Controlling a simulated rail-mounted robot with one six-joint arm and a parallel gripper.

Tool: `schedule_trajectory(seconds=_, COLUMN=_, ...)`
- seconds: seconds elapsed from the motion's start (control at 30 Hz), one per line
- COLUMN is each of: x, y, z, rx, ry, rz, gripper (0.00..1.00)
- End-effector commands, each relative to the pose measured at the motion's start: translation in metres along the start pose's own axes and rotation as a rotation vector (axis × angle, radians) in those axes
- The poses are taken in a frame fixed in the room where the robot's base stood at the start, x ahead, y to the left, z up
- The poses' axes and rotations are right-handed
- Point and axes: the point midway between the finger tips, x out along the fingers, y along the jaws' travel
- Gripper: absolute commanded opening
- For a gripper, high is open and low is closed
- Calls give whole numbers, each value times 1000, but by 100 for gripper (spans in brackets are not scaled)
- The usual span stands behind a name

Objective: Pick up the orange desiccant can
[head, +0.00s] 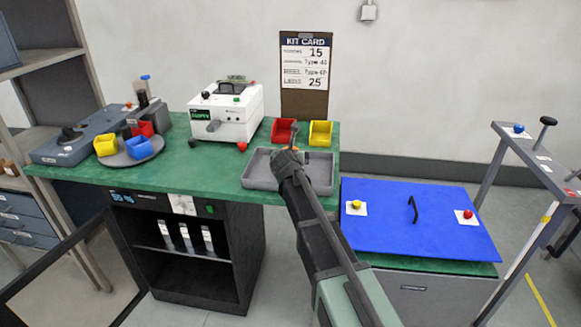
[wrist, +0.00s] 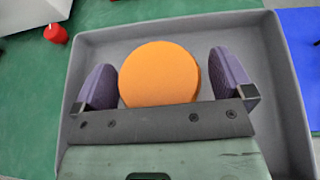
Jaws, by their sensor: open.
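The orange desiccant can (wrist: 160,73) shows as a round orange top in the wrist view, inside a grey tray (wrist: 95,41). My gripper (wrist: 160,80) is open, with one purple-padded finger on each side of the can. A small gap shows between the can and the right finger; the left finger is very close to it, and I cannot tell if they touch.
A red bin (head: 284,131) and a yellow bin (head: 320,133) stand just behind the tray. A white machine (head: 226,113) with a red knob (wrist: 56,33) is to the left. A turntable (head: 125,157) with small bins is farther left. A blue panel (head: 400,240) lies right.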

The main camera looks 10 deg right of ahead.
Motion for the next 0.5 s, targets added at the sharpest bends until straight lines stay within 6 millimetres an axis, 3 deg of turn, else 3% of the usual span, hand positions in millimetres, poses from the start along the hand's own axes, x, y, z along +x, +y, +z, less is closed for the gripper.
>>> schedule_trajectory(seconds=0.13, x=-2, y=0, z=1, rx=0, ry=0, rz=0, gripper=96)
schedule_trajectory(seconds=0.5, x=-2, y=0, z=0, rx=0, ry=0, rz=0, gripper=39)
